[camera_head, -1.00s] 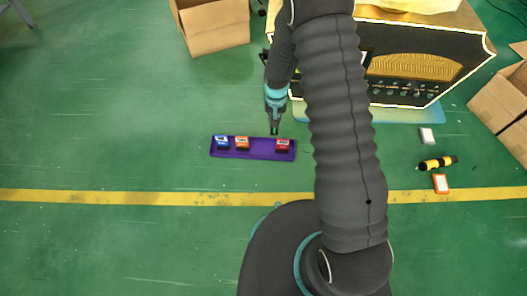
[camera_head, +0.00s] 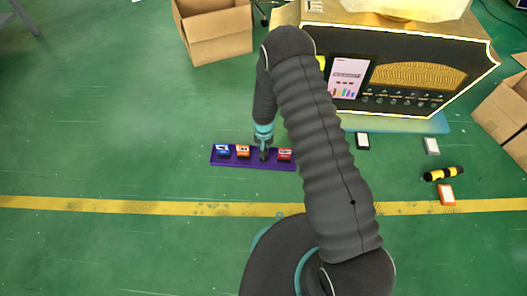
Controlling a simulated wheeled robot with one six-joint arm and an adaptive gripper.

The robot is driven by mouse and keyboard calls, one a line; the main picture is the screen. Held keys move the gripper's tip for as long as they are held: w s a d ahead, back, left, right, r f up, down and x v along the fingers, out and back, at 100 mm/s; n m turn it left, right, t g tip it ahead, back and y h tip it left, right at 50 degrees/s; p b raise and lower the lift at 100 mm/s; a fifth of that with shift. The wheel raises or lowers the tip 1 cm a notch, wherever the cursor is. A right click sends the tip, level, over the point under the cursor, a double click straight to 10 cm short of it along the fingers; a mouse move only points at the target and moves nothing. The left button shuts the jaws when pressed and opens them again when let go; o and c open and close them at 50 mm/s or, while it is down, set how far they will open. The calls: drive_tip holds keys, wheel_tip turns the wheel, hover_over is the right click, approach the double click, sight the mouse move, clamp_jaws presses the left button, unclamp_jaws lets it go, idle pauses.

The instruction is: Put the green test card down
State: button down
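A purple tray (camera_head: 250,165) lies on the green floor. It holds a blue card (camera_head: 222,150), an orange card (camera_head: 243,151) and a red card (camera_head: 285,154), with a gap between the orange and red ones. My gripper (camera_head: 264,156) points down at this gap, its tips at or just above the tray. The green test card cannot be made out; my gripper covers the spot. The fingers are too small to tell whether they are open or shut.
A black vending machine (camera_head: 415,97) with a lit screen (camera_head: 347,79) stands at the back right. Cardboard boxes stand at the back left (camera_head: 215,32) and right (camera_head: 503,105). A yellow-black cylinder (camera_head: 443,174) and small boxes lie right of my arm. The floor left of the tray is clear.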

drive_tip(key=shift+f, duration=0.65)
drive_tip(key=shift+f, duration=0.1)
drive_tip(key=c, duration=1.3)
unclamp_jaws()
